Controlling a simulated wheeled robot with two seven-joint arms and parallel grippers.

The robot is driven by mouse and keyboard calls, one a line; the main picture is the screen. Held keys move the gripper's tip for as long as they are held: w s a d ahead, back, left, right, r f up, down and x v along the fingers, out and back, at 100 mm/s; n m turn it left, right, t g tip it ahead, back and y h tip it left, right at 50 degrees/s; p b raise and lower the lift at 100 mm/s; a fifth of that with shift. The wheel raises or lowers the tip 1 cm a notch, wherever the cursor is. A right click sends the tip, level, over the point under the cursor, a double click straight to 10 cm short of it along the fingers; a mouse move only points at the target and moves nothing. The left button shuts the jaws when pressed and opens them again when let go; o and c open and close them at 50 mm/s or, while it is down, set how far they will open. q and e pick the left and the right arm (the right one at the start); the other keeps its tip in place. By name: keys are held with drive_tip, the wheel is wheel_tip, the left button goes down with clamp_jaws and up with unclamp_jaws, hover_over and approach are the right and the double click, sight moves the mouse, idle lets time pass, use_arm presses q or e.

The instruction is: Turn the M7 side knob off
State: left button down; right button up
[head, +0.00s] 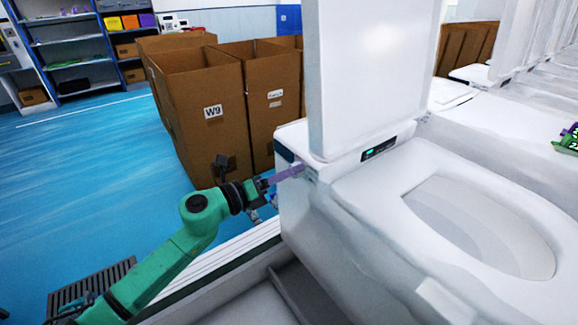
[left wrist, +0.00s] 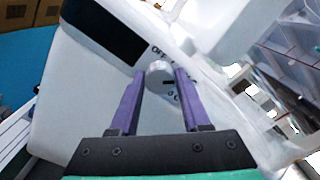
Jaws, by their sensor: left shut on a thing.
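The side knob (left wrist: 159,75) is a small round whitish knob on the side of the white toilet (head: 420,215). In the left wrist view it sits between the purple fingertips of my left gripper (left wrist: 160,85), which is shut on it. Lettering that reads "OFF" is printed beside the knob, next to a black panel (left wrist: 105,30). In the head view my left gripper (head: 292,172) reaches the toilet's left side, and the knob itself is hidden there. My right gripper is in neither view.
The toilet's lid (head: 365,70) stands upright, and a small display (head: 379,148) is lit on its top. Tall cardboard boxes (head: 205,115) stand behind my left arm. More white toilets line up at the right. The blue floor (head: 80,170) at the left is clear.

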use_arm(q)
drive_tip(key=shift+n+p, duration=2.15)
drive_tip(key=shift+n, duration=1.45)
drive_tip(key=shift+c, duration=1.8)
unclamp_jaws()
drive_tip(key=shift+a+f, duration=0.1)
drive_tip(key=b+v, duration=0.4)
drive_tip(key=v, duration=1)
drive_tip(key=shift+a, duration=0.2)
